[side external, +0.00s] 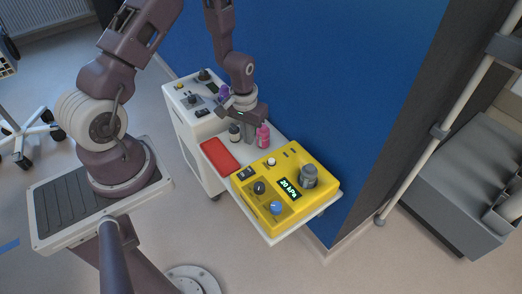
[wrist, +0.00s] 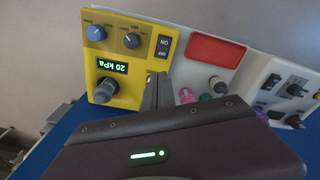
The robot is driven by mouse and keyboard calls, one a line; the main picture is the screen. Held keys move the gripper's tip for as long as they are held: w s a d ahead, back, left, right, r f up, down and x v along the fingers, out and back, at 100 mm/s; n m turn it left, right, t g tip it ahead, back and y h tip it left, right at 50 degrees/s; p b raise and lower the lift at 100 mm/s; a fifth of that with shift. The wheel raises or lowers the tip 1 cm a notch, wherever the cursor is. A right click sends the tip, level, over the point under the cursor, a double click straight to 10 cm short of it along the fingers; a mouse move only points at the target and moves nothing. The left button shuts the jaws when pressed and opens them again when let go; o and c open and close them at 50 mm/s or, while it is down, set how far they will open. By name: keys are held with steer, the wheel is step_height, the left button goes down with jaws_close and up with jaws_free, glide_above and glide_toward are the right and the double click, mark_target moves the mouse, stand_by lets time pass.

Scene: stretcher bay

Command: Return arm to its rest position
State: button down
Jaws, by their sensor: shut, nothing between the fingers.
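My gripper (wrist: 157,90) shows in the wrist view with its two fingers together and nothing between them. In the side view my gripper (side external: 249,134) is above the white cart, near a small dark bottle (side external: 235,133) and a pink bottle (side external: 263,136). I cannot tell the exact gap to them. The yellow device (side external: 327,186) stands at the near end of the cart, and its display (side external: 289,188) reads 20 kPa. The device also shows in the wrist view (wrist: 119,27), beyond my fingers. My arm reaches over the cart from above.
A red tray (side external: 219,155) lies on the white cart (side external: 183,135) beside the bottles. A purple object (side external: 223,93) and a control panel (side external: 192,98) are at the far end. A blue wall panel (side external: 345,75) rises close behind. Open floor (side external: 240,262) lies in front.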

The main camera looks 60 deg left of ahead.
steer(key=d+r+m+t, duration=0.1)
steer(key=d+r+t, duration=0.15)
steer(key=r, duration=1.25)
steer(key=s+d+r+m, duration=0.1)
steer(key=s+d+r, duration=0.15)
steer(key=r, duration=0.25)
steer(key=s+d+r+m+t, duration=0.1)
steer(key=s+d+r, duration=0.15)
steer(key=r, duration=0.25)
steer(key=s+d+r+m, duration=0.1)
steer(key=s+d+r, duration=0.1)
steer(key=s+r, duration=0.15)
steer(key=s+d+r+m+t, duration=0.1)
steer(key=s+r, duration=0.3)
steer(key=s, duration=0.5)
steer(key=shift+s+d+r, duration=0.35)
steer(key=shift+d, duration=0.15)
